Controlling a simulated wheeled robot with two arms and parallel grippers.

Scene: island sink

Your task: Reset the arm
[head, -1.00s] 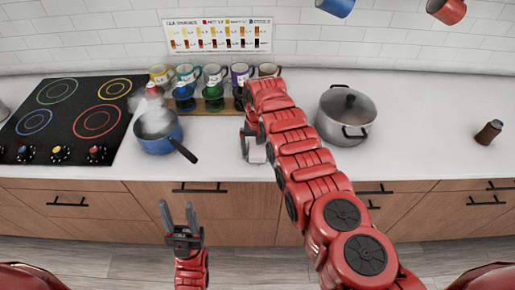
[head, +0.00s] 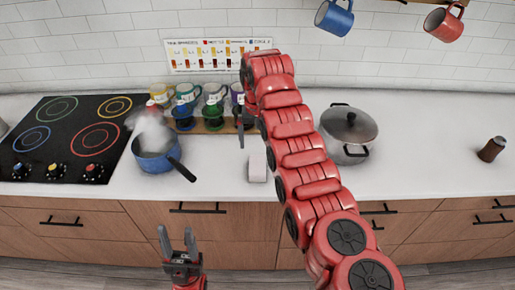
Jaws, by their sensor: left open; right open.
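My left gripper (head: 178,247) is open and empty, low in front of the drawer fronts, fingers pointing up. My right arm (head: 301,152) reaches in from the lower right over the counter. My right gripper (head: 241,125) is at its far end, partly hidden by the arm, near the mugs at the back; it is open, and I see nothing between its fingers. A small pale block (head: 257,168) lies on the counter below it, apart from the gripper.
A steaming blue saucepan (head: 157,162) stands beside the black cooktop (head: 66,137). Several mugs (head: 187,92) and coloured drippers line the back. A lidded steel pot (head: 346,131) is close right of my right arm. A brown shaker (head: 491,149) stands far right; counter between is clear.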

